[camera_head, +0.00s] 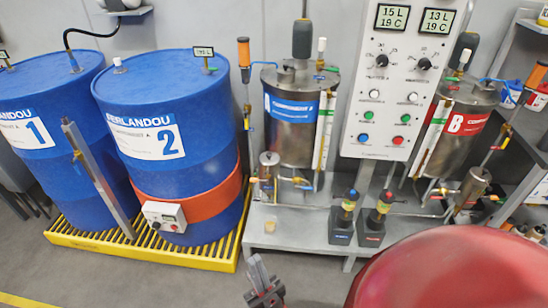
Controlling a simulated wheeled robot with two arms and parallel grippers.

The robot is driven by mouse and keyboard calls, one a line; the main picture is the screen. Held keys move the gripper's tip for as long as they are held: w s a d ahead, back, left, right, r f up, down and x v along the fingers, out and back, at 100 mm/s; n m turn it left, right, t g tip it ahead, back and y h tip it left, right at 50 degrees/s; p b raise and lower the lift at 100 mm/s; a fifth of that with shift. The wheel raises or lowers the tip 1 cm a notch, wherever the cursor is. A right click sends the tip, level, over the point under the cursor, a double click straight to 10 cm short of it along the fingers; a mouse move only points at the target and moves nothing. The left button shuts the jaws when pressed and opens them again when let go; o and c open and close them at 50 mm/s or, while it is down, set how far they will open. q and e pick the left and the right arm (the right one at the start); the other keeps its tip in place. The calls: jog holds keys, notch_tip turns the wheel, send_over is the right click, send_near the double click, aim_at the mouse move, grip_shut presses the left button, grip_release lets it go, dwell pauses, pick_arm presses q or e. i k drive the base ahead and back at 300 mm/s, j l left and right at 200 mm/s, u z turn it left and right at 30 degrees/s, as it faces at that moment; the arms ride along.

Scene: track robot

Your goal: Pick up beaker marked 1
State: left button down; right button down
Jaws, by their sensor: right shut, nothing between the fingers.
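My right gripper (260,275) is at the bottom middle, shut and empty, above the floor in front of the grey bench. No beaker clearly marked 1 can be made out. My left gripper is not in view.
Blue drums marked 1 (45,175) and 2 (165,80) stand on a yellow grate (180,254) at left. Steel tanks A (290,140) and B (462,145) flank a control panel (398,100) above the grey bench (290,237). Floor at the lower left is clear.

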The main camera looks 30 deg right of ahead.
aim_at(269, 221)
jog(key=z, duration=1.05)
jog(key=i, duration=0.1)
jog(key=i+l+u, duration=0.25)
jog(key=i, duration=0.35)
jog(key=i+l+u, duration=0.2)
jog(key=i+l, duration=0.2)
jog(key=i, duration=0.15)
jog(key=u, duration=0.9)
